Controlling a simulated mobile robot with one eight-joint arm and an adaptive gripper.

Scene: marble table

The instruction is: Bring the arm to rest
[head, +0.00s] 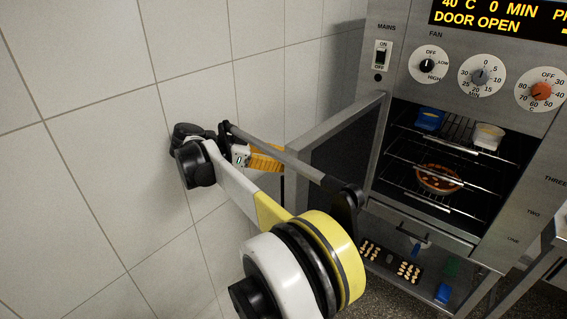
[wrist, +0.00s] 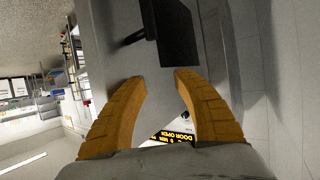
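My arm (head: 237,190) reaches from the bottom of the head view up and left, in front of the tiled wall.
The oven's display (head: 500,17) reads DOOR OPEN. On its racks are a blue item (head: 430,118), a pale cup (head: 488,135) and a round pie-like dish (head: 438,179). A dark tray (head: 377,252) with several pale pieces is below. Tiled wall (head: 80,150) bounds the left.

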